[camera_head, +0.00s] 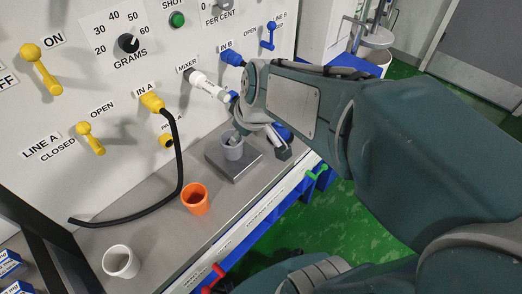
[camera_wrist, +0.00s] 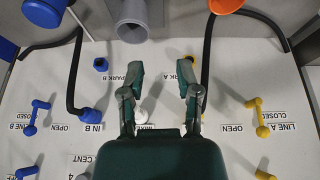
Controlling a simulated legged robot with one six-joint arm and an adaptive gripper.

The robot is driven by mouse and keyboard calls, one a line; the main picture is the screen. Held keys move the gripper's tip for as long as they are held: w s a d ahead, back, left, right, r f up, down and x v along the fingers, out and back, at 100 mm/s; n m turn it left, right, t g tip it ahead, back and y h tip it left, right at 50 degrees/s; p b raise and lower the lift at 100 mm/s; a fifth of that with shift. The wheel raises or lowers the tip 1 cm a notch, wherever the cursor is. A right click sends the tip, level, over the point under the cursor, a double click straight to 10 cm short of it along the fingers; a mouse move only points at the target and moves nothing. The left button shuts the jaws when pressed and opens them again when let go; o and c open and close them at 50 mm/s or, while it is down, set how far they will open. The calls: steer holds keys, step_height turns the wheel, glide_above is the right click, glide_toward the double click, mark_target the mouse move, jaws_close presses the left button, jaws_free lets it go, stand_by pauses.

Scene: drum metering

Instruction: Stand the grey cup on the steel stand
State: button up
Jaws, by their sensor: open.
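The grey cup (camera_head: 232,150) is upright on the steel stand (camera_head: 242,170), below the mixer outlet. It also shows at the top of the wrist view (camera_wrist: 132,14), beyond the left fingertip and not between the fingers. My gripper (camera_wrist: 160,70) is open and empty, with its two fingers well apart in the wrist view. In the head view my wrist and gripper overlap the area just above and right of the cup, and hide part of its rim. I see no finger touching the cup in the wrist view.
An orange cup (camera_head: 195,199) and a white cup (camera_head: 121,262) stand on the bench to the left. A black hose (camera_head: 178,165) runs from IN A down across the bench. The white mixer nozzle (camera_head: 207,86) sticks out above the stand. A blue object (camera_wrist: 45,12) is beside the cup.

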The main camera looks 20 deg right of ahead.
steer(key=s+r+m+t+h, duration=0.1)
steer(key=s+r+m, duration=0.3)
steer(key=s, duration=0.7)
steer(key=shift+s+d+m+h, duration=0.3)
